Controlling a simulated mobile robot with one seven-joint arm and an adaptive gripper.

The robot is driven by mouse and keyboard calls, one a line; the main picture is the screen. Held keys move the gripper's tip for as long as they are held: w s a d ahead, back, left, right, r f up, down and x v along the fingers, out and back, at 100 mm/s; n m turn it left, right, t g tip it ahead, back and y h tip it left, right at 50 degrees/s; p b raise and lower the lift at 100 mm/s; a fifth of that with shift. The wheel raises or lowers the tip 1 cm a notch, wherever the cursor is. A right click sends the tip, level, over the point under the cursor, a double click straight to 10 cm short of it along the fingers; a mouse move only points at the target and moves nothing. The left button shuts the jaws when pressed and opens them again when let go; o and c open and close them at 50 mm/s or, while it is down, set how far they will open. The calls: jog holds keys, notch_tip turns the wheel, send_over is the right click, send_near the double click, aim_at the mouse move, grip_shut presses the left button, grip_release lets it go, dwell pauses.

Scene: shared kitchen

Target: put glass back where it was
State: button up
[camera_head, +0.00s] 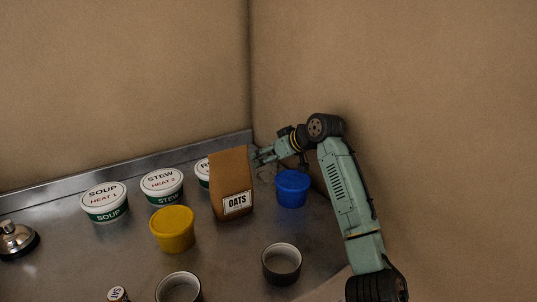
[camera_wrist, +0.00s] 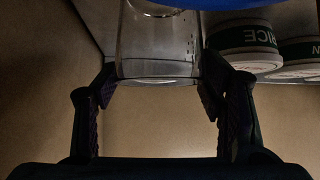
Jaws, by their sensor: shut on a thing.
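A clear glass (camera_wrist: 158,42) is between the two fingers of my gripper (camera_wrist: 157,84) in the wrist view. The fingers are shut on it, touching near its lower part in the picture. In the head view my gripper (camera_head: 258,158) reaches in at the back corner, right beside and partly behind the brown oats bag (camera_head: 230,178). Whether the glass touches the counter cannot be told.
A blue tub (camera_head: 292,190) stands in front of my wrist. Lidded tubs of soup (camera_head: 106,214), stew (camera_head: 164,199) and rice (camera_head: 202,182) line the back. A yellow tub (camera_head: 172,241), dark cups (camera_head: 281,274) and a bell (camera_head: 15,239) stand nearer. Walls close the corner.

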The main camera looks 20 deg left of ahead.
jog(key=o, duration=1.9)
jog(key=shift+o, duration=0.2)
jog(key=b+v, duration=0.4)
jog(key=v, duration=0.7)
jog(key=shift+f, duration=0.1)
jog(key=shift+s+d+r, duration=0.15)
jog(key=shift+d+r, duration=0.25)
jog(key=shift+r, duration=0.05)
